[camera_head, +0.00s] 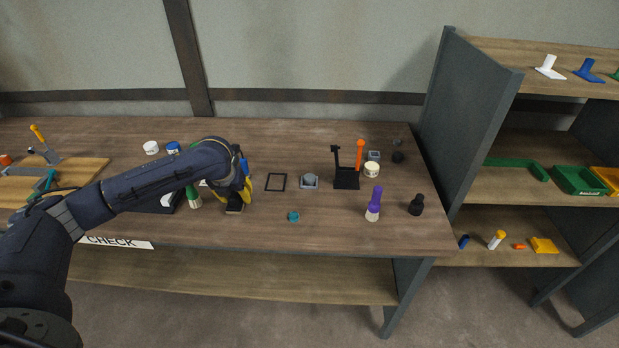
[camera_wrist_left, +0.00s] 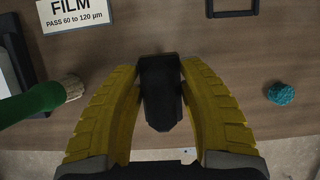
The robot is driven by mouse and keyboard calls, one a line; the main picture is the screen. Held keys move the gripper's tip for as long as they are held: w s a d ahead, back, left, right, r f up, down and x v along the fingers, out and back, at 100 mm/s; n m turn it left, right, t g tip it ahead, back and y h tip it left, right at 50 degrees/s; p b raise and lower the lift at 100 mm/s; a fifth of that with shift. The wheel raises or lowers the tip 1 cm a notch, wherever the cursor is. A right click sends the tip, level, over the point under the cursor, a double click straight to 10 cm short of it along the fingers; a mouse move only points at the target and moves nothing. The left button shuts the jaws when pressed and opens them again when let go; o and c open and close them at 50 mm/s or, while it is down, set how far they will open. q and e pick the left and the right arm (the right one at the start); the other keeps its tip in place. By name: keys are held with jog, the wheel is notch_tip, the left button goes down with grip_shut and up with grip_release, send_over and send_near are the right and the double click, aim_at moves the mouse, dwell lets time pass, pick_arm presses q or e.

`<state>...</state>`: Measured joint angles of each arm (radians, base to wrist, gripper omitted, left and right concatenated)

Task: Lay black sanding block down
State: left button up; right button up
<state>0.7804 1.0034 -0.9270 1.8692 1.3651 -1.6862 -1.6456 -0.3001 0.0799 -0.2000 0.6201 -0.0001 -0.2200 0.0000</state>
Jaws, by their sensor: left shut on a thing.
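The black sanding block (camera_wrist_left: 160,92) is between the yellow fingers of my left gripper (camera_wrist_left: 160,105) in the left wrist view. The fingers are shut on its sides. In the head view the block (camera_head: 235,207) shows as a dark shape below the yellow fingers of my left gripper (camera_head: 246,190), over the front middle of the table (camera_head: 320,225). I cannot tell whether the block touches the table top. My right gripper is not in view.
A teal lump (camera_head: 293,216) and a black square frame (camera_head: 276,182) lie to the right. A purple-handled tool (camera_head: 374,203) and a black holder (camera_head: 346,180) stand farther right. Bare table lies between them.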

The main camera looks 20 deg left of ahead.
pick_arm(q)
jog(key=shift+f, duration=0.95)
jog(key=o, duration=1.3)
jog(key=v, duration=1.2)
